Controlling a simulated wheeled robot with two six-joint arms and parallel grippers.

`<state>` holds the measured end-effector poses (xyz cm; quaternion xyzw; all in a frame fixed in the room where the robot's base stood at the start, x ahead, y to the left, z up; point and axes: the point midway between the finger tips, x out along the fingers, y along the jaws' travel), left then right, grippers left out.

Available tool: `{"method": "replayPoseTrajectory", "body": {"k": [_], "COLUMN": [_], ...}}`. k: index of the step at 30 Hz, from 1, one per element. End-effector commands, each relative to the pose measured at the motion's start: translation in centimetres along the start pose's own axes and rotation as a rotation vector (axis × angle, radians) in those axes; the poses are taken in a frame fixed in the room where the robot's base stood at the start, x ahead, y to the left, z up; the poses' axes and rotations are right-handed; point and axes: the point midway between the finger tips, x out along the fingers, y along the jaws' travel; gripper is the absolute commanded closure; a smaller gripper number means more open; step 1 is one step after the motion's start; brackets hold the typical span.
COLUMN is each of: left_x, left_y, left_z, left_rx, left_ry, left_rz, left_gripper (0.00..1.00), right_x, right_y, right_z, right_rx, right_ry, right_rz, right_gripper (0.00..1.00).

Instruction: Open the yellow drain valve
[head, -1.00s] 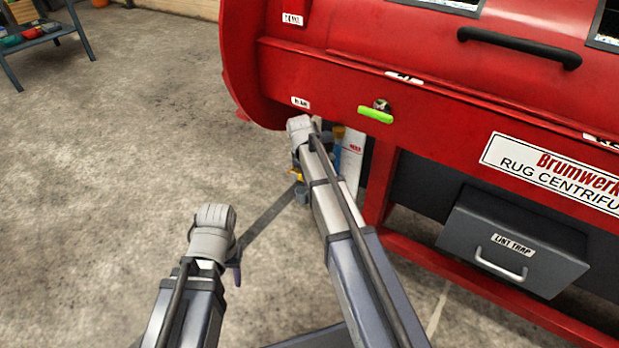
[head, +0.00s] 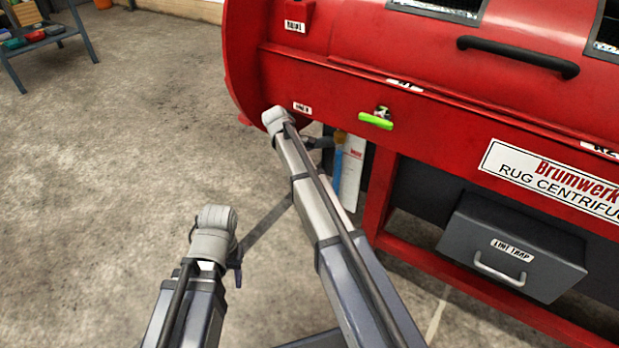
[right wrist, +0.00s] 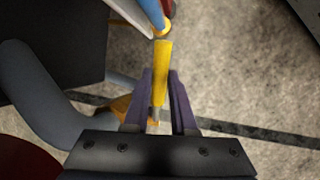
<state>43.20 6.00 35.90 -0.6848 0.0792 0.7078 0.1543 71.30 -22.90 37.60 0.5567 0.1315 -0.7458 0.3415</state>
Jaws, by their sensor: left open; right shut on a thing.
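In the right wrist view, the yellow valve handle (right wrist: 162,60) is a narrow bar standing between the purple fingers of my right gripper (right wrist: 160,82), which is shut on it. More yellow, perhaps the valve body (right wrist: 118,106), shows behind the left finger, beside a grey pipe (right wrist: 50,122). In the head view my right arm reaches to the lower left end of the red machine, and its own wrist hides the gripper and the handle. My left gripper (head: 237,270) hangs over the bare floor, open and empty, mostly hidden behind its wrist.
The red rug centrifuge (head: 440,110) fills the right side, with a bright green handle (head: 376,121) and a grey lint trap drawer (head: 513,243). A blue object (head: 337,172) and a white panel (head: 351,172) stand beside my right arm.

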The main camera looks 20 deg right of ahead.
Motion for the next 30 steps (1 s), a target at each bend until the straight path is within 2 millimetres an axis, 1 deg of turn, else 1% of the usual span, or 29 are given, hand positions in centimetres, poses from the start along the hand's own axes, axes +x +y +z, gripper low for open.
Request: {"method": "replayPoseTrajectory", "body": {"k": [1,6,12,19,30], "left_x": [0.1,0.5,0.8,0.9,0.9], "left_y": [0.0,0.1,0.1,0.1,0.1], "left_z": [0.0,0.0,-0.1,-0.1,-0.1], "left_rx": [0.000,0.000,0.000,0.000,0.000], "left_ry": [0.000,0.000,0.001,0.001,0.001], "left_rz": [0.000,0.000,0.000,0.000,0.000], "left_gripper": [0.50,0.50,0.50,0.50,0.50], "right_x": [-0.3,-1.0,-1.7,-2.1,-2.2], "right_y": [0.2,0.3,0.4,0.4,0.4], "right_z": [-0.6,-0.8,-1.0,-1.0,-0.9], "right_rx": [-0.008,-0.027,-0.045,-0.052,-0.054], "right_ry": [-0.032,-0.135,-0.216,-0.257,-0.262], "right_rz": [0.000,0.000,0.000,0.000,0.000], "right_gripper": [1.00,1.00,1.00,1.00,1.00]}}
